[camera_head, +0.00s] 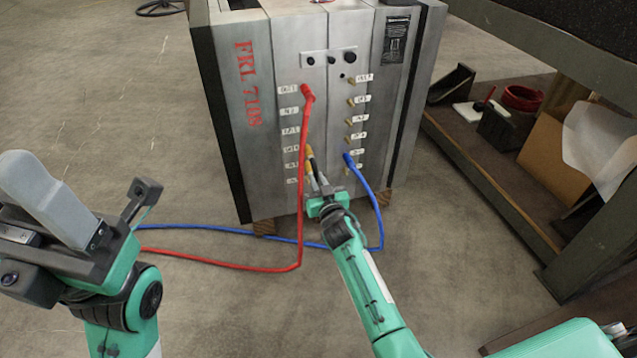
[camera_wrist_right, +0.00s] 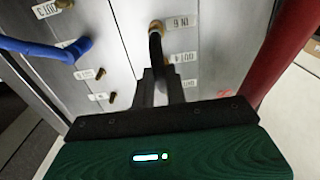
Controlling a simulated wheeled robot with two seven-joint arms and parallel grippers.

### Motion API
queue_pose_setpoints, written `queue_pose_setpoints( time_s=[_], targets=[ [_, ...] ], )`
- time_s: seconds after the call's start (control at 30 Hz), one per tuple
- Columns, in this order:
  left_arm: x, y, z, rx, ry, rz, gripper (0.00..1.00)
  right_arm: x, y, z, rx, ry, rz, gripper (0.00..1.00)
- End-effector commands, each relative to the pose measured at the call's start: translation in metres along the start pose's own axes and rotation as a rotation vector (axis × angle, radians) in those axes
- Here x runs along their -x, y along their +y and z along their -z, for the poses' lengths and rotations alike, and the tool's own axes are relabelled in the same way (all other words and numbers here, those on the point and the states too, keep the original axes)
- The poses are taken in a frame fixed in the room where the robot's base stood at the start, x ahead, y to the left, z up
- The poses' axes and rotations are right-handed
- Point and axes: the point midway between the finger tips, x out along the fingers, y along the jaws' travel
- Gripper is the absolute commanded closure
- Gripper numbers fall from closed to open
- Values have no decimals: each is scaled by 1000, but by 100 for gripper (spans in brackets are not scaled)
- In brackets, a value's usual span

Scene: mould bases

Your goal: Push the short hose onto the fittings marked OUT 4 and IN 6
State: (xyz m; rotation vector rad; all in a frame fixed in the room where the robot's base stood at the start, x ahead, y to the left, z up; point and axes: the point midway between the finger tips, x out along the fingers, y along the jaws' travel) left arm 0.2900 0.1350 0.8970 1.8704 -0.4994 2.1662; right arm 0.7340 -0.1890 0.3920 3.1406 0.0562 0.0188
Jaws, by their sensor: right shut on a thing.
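The short black hose (camera_wrist_right: 155,45) is held by my right gripper (camera_wrist_right: 162,82), whose jaws are shut on it. In the right wrist view one end of the hose is at the brass fitting (camera_wrist_right: 156,25) beside the IN 6 label (camera_wrist_right: 180,23). The OUT 4 label (camera_wrist_right: 184,57) is beside the hose, just beyond the fingers; its fitting is mostly hidden, so I cannot tell whether the hose is seated there. In the head view my right gripper (camera_head: 319,188) is at the lower front of the mould base (camera_head: 285,50). My left gripper (camera_head: 125,208) is away at the left; its jaws are unclear.
A red hose (camera_head: 303,160) hangs from an upper left fitting and runs along the floor. A blue hose (camera_head: 376,205) hangs from a right-hand fitting and passes behind my right gripper. A shelf (camera_head: 500,185) with a cardboard box (camera_head: 555,155) stands at the right.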

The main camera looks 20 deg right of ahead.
Motion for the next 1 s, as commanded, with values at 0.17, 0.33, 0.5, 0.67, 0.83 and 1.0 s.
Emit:
queue_pose_setpoints(
  time_s=[0.17, 0.33, 0.5, 0.67, 0.83, 1.0],
  targets=[
    [0, 0, 0, 0, 0, 0, 35, -3, 0, 2, 0, 3, 0, 100],
    [0, 0, 0, 0, 1, -1, 35, -3, 0, 2, 0, 4, 0, 80],
    [-1, 0, 0, 0, 5, -2, 35, -3, 0, 1, 0, 2, 0, 61],
    [-2, 0, 1, 0, 8, -4, 35, -3, 0, 0, 0, 0, -1, 57],
    [-2, 0, 1, 0, 10, -4, 35, -3, 0, 0, 0, 0, -1, 43],
    [-1, 0, 0, 0, 5, -4, 35, -2, 0, 0, 0, 0, -1, 43]
  ],
)
